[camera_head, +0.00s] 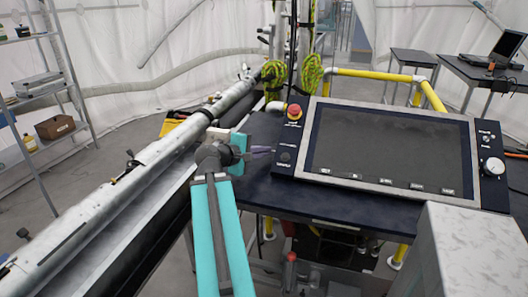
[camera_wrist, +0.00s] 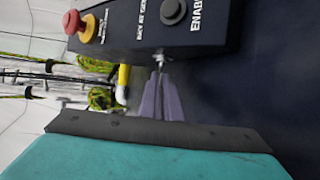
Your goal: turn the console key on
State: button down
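The console (camera_head: 388,150) is a dark screen panel in a grey frame on a dark table. Its left side strip carries a red emergency button (camera_head: 294,112), which also shows in the wrist view (camera_wrist: 82,26). In the wrist view a small metal key (camera_wrist: 159,60) sticks out of the console's side edge, below the printed lettering. My gripper (camera_head: 272,150) reaches from the left to that edge. Its two purple fingers (camera_wrist: 160,75) are close together, with their tips at the key and seemingly around it. The fingertips hide part of the key, so its turn angle is unclear.
A dark round knob (camera_wrist: 173,11) beside "ENAB" lettering sits near the key. The dark table top (camera_head: 262,185) is bare below the console. A long metal pipe (camera_head: 130,190) runs along the left. Yellow rails (camera_head: 375,76) stand behind the console.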

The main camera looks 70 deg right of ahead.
jog(key=c, duration=2)
grip_release()
jog(key=shift+d, duration=0.15)
jog(key=shift+w+a+b, duration=0.2)
jog(key=shift+a+b, duration=0.15)
jog(key=shift+b, duration=0.8)
jog(key=shift+a+r+b, duration=0.1)
jog(key=shift+a+b, duration=0.1)
jog(key=shift+b, duration=0.45)
jog(key=b+v, duration=0.1)
jog(key=b, duration=0.2)
jog(key=shift+w+a+r+b, duration=0.1)
jog(key=shift+w+a+b, duration=0.05)
jog(key=shift+a+b, duration=0.15)
jog(key=b+v, duration=0.3)
jog(key=v, duration=0.2)
jog(key=shift+w+a+r+b, duration=0.1)
jog(key=shift+w+a+b, duration=0.05)
jog(key=shift+a+b, duration=0.15)
jog(key=shift+b+v, duration=0.75)
jog(key=shift+v, duration=1.9)
jog(key=shift+r, duration=0.2)
